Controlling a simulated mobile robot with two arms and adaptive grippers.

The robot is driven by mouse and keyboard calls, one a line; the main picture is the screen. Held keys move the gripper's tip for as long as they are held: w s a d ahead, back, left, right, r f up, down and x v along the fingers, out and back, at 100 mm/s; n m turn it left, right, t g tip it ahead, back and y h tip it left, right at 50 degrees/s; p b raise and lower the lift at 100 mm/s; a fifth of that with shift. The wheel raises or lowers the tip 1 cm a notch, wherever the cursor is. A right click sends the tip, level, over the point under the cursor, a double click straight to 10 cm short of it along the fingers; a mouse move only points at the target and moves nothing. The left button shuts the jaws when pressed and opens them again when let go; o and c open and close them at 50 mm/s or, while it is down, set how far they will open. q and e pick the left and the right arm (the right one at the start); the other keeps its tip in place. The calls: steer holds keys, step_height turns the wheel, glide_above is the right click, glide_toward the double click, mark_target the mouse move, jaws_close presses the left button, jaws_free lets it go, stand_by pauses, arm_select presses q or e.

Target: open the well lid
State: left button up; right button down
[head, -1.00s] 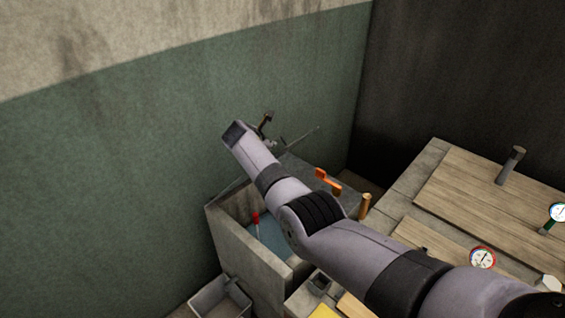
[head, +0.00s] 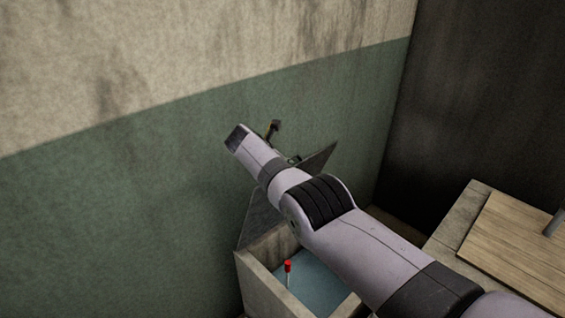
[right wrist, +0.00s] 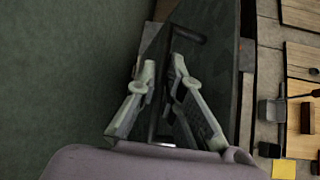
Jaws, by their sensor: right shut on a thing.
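The well (head: 257,285) is a grey concrete box with blue water (head: 318,280) inside, low in the head view. Its dark lid (head: 318,158) stands steeply tilted up near the green wall, partly hidden behind my right arm. In the right wrist view the lid (right wrist: 222,75) is a dark panel with a dark bar handle (right wrist: 188,34). The exact contact is hard to see. My left gripper is not in view.
A red-topped stick (head: 287,267) stands in the water. A bench with a wooden board (head: 515,245) lies to the right. The green wall (head: 120,210) is close behind the lid. The right wrist view shows a yellow piece (right wrist: 284,169) at lower right.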

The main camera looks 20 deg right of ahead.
steer(key=shift+w+a, duration=0.15)
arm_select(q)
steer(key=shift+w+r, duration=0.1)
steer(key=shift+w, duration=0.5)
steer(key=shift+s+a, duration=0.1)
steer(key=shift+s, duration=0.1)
arm_select(e)
steer(key=c, duration=1.7)
jaws_free()
steer(key=shift+w, duration=0.1)
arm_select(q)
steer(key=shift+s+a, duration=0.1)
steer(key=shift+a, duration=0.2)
arm_select(e)
steer(key=shift+r, duration=0.1)
